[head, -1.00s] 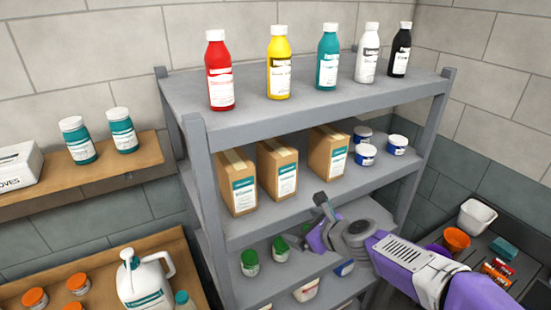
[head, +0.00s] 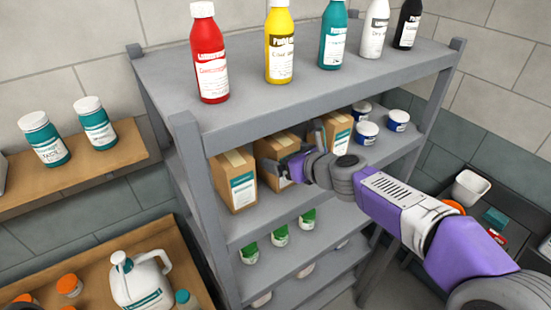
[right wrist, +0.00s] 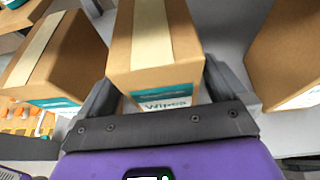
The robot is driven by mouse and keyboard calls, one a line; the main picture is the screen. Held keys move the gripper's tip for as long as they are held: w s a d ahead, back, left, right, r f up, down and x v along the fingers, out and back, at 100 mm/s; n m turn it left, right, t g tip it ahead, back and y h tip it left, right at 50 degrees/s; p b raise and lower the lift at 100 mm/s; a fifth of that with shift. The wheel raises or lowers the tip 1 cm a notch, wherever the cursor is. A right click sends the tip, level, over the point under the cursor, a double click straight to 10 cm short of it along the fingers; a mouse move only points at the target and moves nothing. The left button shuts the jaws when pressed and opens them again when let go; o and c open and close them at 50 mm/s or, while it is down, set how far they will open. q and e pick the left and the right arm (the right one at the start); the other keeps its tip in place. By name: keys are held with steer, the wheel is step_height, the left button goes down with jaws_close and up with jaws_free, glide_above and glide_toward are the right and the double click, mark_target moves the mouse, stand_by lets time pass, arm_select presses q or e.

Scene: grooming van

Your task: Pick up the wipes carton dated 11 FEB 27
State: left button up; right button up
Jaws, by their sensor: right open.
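Three brown cartons with teal-and-white labels stand on the second shelf: a left carton (head: 234,182), a middle carton (head: 279,144) and a right carton (head: 339,128). The middle carton's label reads "Wipes" in the right wrist view (right wrist: 155,60). No date is legible on any carton. My right gripper (head: 292,152) is open at the middle carton. In the right wrist view, its fingers (right wrist: 159,90) stand on either side of that carton; I cannot tell whether they touch it. The gripper hides part of the middle carton in the head view. My left gripper is not in view.
The left carton (right wrist: 62,55) and right carton (right wrist: 288,58) flank the fingers closely. Several bottles, including a red one (head: 210,65), stand on the shelf above. White-and-blue tubs (head: 367,133) sit right of the cartons. Green-lidded jars (head: 279,236) are below.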

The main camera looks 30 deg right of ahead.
steer(key=x, duration=0.3)
steer(key=shift+w+f+b, duration=0.1)
steer(key=shift+b, duration=0.2)
steer(key=shift+c, duration=0.5)
steer(key=c, duration=1.2)
